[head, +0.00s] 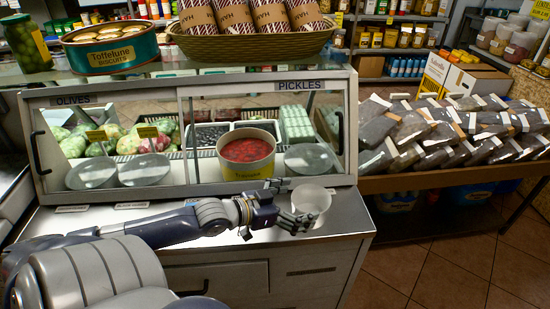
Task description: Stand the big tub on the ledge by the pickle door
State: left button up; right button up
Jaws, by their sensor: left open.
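A pale, translucent tub (311,201) stands upright on the grey metal ledge (225,238) in front of the display case, below the door labelled PICKLES (298,85). My left gripper (292,205) is open, its fingers spread at the tub's left side. One finger is near the tub's upper left and the other is low in front of it. I cannot tell whether they touch it. The pickle door has a dark handle (339,132) at its right. My right gripper is not in view.
Behind the glass are a yellow tub of red food (247,171), round clear lids and several trays. A biscuit tin (112,58) and a basket of packets (247,46) stand on top. Stacked packets (440,125) fill the stand at right. The ledge right of the tub is clear.

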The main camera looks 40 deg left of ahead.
pick_arm(q)
jog(key=p+v, duration=0.1)
jog(key=v, duration=0.7)
dwell(0.6)
jog(key=shift+s, duration=0.1)
